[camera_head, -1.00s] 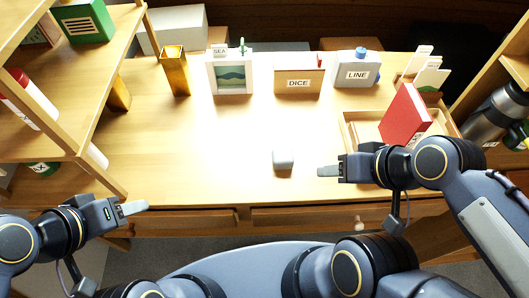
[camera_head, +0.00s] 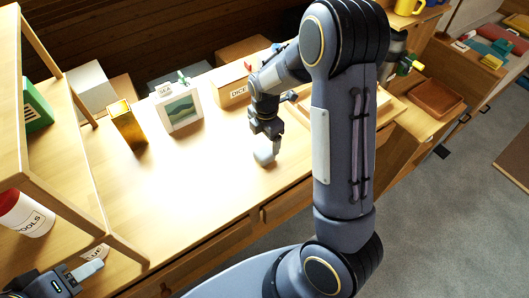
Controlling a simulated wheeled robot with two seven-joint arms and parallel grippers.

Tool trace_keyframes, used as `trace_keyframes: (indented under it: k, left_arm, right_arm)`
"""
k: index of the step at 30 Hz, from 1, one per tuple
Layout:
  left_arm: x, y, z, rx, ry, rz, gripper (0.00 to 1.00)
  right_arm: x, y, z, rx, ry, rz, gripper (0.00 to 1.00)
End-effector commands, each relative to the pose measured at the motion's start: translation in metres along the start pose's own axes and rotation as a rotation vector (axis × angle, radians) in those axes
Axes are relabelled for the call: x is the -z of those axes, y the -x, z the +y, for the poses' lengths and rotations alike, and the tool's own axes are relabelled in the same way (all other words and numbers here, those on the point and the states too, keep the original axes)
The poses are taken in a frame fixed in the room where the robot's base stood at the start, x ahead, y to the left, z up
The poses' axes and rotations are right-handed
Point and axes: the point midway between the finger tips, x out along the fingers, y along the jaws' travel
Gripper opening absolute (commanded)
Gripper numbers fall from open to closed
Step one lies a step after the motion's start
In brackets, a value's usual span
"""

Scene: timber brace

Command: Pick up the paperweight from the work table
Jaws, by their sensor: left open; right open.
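The work table (camera_head: 165,200) runs diagonally through the head view. My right gripper (camera_head: 267,152) points down, low over the table near its front edge, and is open. A small pale grey shape shows at its fingertips. I cannot tell the grey paperweight apart from the pale fingers there, nor whether they touch it. My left gripper (camera_head: 88,270) is open and empty at the lower left, beside the shelf and away from the paperweight.
A wooden shelf with a TOOLS can (camera_head: 25,215) is at left. My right arm hides the table's right part. The middle is clear.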

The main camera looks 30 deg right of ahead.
Motion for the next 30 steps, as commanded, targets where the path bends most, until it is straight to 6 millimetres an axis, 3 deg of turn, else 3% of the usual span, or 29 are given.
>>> trace_keyframes:
  k: [15,25,30]
  left_arm:
    - [0.005,0.01,0.004,0.0,0.0,0.0,0.49]
    - [0.005,0.01,0.004,0.0,0.0,0.0,0.49]
    - [0.005,0.01,0.004,0.0,0.0,0.0,0.49]
  right_arm:
    - [0.001,-0.067,0.002,0.005,0.003,0.0,0.8]
    - [0.001,-0.074,0.003,0.001,0.002,0.0,0.8]
    - [0.001,-0.074,0.003,0.001,0.002,0.0,0.58]
